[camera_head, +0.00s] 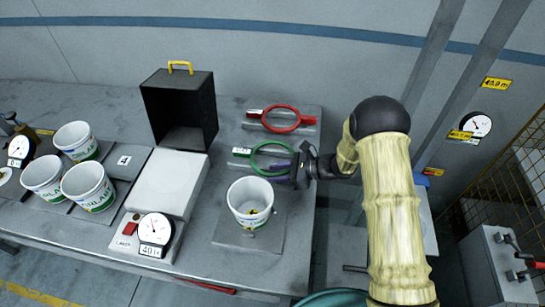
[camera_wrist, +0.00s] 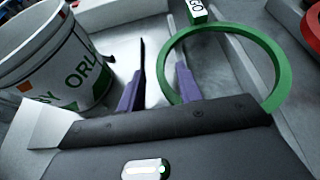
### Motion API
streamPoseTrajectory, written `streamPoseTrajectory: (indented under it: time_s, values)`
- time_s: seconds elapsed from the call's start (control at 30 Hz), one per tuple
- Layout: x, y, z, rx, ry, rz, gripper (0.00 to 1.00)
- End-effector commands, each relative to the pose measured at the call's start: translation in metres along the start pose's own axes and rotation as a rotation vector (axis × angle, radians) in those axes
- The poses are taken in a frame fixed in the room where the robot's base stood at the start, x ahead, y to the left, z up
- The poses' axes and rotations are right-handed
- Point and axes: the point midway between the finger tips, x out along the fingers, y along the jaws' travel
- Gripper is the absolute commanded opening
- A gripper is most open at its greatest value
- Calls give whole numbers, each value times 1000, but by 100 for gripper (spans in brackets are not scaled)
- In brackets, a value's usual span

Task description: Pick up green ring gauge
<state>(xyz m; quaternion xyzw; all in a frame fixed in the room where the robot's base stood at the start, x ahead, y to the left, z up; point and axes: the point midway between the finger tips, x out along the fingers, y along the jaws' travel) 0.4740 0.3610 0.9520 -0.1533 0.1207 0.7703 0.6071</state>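The green ring gauge (camera_head: 271,142) lies on a grey plate at the right part of the bench, with its white GO tag to the left. In the wrist view the ring (camera_wrist: 283,72) fills the upper right. My gripper (camera_head: 275,172) reaches in from the right at the ring's near right side. In the wrist view my gripper (camera_wrist: 161,58) has its fingers apart, with nothing visibly clamped. The right finger shows within the ring's outline and the left finger outside it, so the rim lies between them. Whether either finger touches the rim cannot be told.
A red ring gauge (camera_head: 281,128) lies behind the green one. A white bucket (camera_head: 251,203) stands close in front, and left of my fingers in the wrist view (camera_wrist: 45,62). A black box (camera_head: 180,107), a dial gauge (camera_head: 155,229) and more buckets stand further left.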

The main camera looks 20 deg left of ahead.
Motion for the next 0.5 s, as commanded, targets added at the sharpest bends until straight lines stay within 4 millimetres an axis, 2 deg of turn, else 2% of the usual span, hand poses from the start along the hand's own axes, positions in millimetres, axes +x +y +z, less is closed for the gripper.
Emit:
streamPoseTrajectory:
  time_s: [0.1,0.27,0.5]
  values:
    - [0,0,0,0,0,0,33]
    - [0,0,0,0,0,0,2]
    - [0,0,-1,1,2,0,0]
